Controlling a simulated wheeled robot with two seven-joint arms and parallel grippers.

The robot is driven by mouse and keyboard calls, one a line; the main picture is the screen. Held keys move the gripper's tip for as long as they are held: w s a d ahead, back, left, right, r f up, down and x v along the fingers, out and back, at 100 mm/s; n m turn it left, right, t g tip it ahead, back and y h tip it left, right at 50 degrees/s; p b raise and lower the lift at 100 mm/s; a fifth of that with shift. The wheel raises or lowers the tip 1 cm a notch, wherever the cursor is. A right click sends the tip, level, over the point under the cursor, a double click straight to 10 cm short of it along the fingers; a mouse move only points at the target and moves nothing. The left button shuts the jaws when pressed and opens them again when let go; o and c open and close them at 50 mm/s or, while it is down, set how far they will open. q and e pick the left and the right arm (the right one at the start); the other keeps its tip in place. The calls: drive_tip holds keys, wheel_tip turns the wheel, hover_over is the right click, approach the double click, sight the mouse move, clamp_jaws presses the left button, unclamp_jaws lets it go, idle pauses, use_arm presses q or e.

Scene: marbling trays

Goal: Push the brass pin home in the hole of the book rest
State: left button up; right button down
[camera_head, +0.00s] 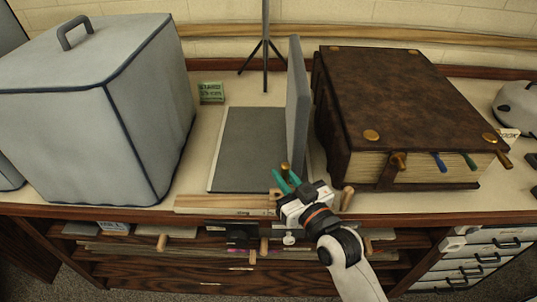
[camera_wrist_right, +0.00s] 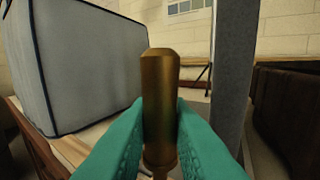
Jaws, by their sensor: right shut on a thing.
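The book rest (camera_head: 245,140) is a flat grey panel with a pale edge, lying on the counter, and a grey upright plate (camera_head: 298,95) stands at its right side. My right gripper (camera_head: 286,182) is at the front right corner of the rest, with green fingers shut on the brass pin (camera_head: 284,168). In the right wrist view the pin (camera_wrist_right: 160,95) stands upright between the green fingers (camera_wrist_right: 160,140), its thick top end rising above them. The hole is hidden, so I cannot tell whether the pin's lower end is in it. My left gripper is out of view.
A large grey covered box (camera_head: 95,110) stands left of the rest. A thick brown book (camera_head: 400,90) with coloured tabs lies close on the right. A thin black stand (camera_head: 265,55) and a small green card (camera_head: 211,92) are behind. Wooden strips (camera_head: 225,201) lie along the front edge.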

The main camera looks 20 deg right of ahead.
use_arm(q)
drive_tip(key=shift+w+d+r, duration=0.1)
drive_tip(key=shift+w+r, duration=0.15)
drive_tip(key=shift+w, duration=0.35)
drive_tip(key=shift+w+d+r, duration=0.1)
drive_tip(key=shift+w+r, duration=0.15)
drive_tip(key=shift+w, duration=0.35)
use_arm(e)
drive_tip(key=w, duration=0.1)
drive_tip(key=w+r, duration=0.1)
drive_tip(key=r, duration=0.1)
drive_tip(key=shift+w+a+n, duration=0.3)
drive_tip(key=shift+w, duration=0.1)
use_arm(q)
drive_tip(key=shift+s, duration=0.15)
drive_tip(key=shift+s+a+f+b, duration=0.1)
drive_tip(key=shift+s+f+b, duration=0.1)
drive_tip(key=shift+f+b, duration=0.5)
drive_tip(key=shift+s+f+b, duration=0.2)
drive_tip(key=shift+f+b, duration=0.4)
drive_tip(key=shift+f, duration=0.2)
use_arm(e)
drive_tip(key=shift+f, duration=2.85)
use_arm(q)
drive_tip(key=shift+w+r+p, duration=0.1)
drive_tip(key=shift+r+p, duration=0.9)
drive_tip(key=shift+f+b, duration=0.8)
use_arm(e)
drive_tip(key=shift+f, duration=1.55)
